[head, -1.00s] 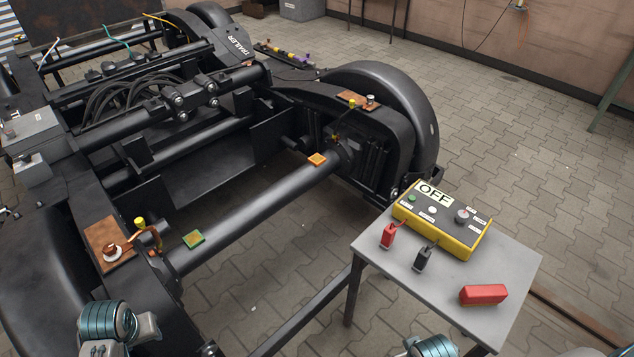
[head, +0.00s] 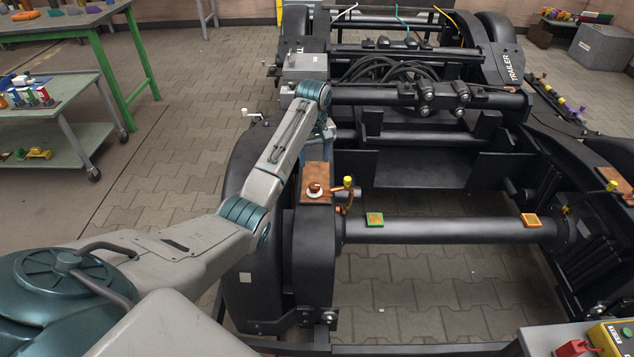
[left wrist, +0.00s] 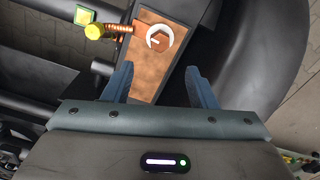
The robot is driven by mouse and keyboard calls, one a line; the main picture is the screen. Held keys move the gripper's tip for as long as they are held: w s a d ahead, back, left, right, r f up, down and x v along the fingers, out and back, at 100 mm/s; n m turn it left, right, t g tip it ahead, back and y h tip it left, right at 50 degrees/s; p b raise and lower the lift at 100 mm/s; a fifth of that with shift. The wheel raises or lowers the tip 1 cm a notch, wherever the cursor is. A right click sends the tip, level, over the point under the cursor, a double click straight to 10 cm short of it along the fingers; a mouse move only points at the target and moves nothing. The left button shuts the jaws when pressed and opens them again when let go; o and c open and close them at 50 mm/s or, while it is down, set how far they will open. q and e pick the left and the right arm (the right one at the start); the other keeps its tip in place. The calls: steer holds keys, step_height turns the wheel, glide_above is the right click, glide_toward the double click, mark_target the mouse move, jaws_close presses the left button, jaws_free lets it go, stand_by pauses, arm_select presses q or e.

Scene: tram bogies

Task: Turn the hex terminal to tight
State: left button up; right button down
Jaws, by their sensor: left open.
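The hex terminal (head: 314,188) is a small copper-coloured piece with a white ring at its base, on a copper plate (head: 313,170) on the bogie's left side beam. In the left wrist view the terminal (left wrist: 159,37) shows from above with a white C-shaped ring around it, on the copper plate (left wrist: 152,70). My left gripper (head: 316,158) is over the far part of the plate, behind the terminal. In the left wrist view its blue fingers (left wrist: 156,72) are apart and empty, with the terminal beyond their tips. My right gripper is not in view.
A yellow-capped post (head: 348,182) with a copper strap stands right beside the terminal; it also shows in the left wrist view (left wrist: 95,31). A grey box (head: 305,67) lies behind the gripper.

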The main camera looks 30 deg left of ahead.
mark_target(315, 185)
arm_select(q)
step_height(315, 185, down, 9)
steer(key=shift+r, duration=0.1)
steer(key=shift+f, duration=0.8)
steer(key=shift+c, duration=0.4)
